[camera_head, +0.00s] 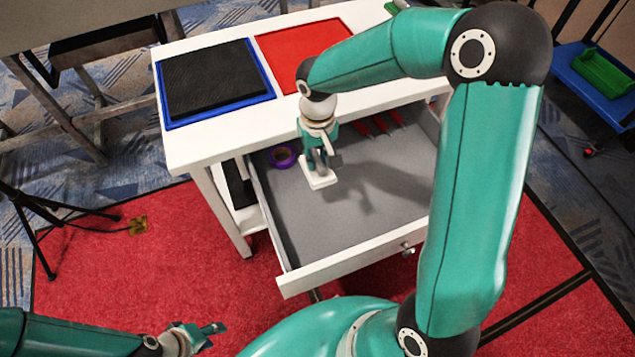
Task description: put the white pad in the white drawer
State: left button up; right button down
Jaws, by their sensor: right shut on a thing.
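The white drawer (345,267) is pulled open from the white table, and its grey floor is visible. My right gripper (319,172) reaches down over the inside of the drawer, toward its left side. It is shut on the white pad (318,182), a small flat white piece. I cannot tell whether the pad touches the drawer floor. My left gripper (215,332) is low at the bottom left, over the red carpet and away from the drawer. Its fingers are small here and I cannot tell if they are open.
In the drawer lie a purple tape roll (283,157) and red pens (380,123) at the back. The white table (190,147) bears a black pad (212,77) on a blue tray and a red mat (300,45). A tripod (45,215) stands at left.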

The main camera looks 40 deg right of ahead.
notch_tip(320, 180, down, 10)
jog(key=shift+r+b, duration=0.1)
jog(key=shift+b, duration=0.4)
jog(key=c, duration=1.1)
grip_release()
jog(key=shift+o, duration=0.2)
notch_tip(320, 180, up, 12)
jog(key=shift+r+p, duration=0.1)
jog(key=shift+p, duration=0.7)
